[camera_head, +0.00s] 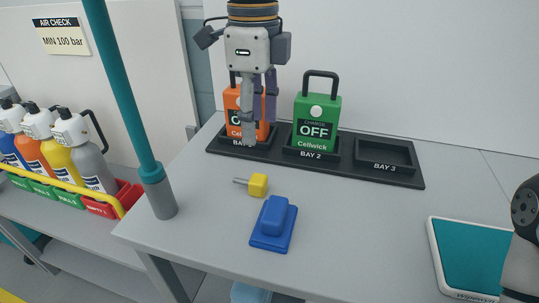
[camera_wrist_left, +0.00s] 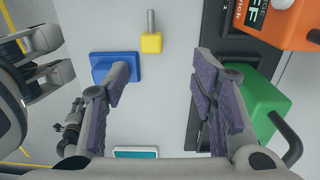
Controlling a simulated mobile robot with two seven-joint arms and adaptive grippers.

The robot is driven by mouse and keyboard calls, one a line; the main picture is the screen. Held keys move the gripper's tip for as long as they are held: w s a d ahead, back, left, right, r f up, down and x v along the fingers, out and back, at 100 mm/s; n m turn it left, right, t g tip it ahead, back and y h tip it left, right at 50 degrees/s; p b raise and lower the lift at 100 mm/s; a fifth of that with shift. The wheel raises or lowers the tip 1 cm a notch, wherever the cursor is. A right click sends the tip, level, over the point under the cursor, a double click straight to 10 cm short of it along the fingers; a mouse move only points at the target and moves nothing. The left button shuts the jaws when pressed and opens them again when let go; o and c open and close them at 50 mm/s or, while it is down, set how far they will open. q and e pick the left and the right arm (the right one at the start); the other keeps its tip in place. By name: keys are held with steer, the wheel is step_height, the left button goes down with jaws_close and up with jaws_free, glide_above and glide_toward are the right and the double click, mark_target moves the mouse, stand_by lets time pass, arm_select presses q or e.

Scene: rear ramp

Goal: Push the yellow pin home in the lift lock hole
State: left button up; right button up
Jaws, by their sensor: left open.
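The yellow pin (camera_head: 258,185) lies on the grey table; its yellow head is to the right and its metal shaft points left. In the left wrist view the pin (camera_wrist_left: 151,43) lies beyond my fingers with its shaft pointing up. My left gripper (camera_head: 259,125) hangs above the table, behind the pin, in front of the orange unit. Its fingers, also in the left wrist view (camera_wrist_left: 163,75), are spread apart with nothing between them. I cannot pick out the lift lock hole. My right gripper does not show clearly.
A blue block (camera_head: 273,224) sits in front of the pin. An orange unit (camera_head: 232,101) and a green unit (camera_head: 316,116) stand in a black dock (camera_head: 400,180); bay 3 is empty. A teal pole (camera_head: 122,85) rises at the left. A teal-topped tray (camera_head: 434,250) lies right.

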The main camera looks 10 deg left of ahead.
arm_select(q)
glide_above(256, 178)
step_height(256, 178, down, 5)
steer(key=shift+s, duration=0.15)
step_height(256, 178, down, 7)
steer(key=shift+r, duration=0.2)
jaws_close()
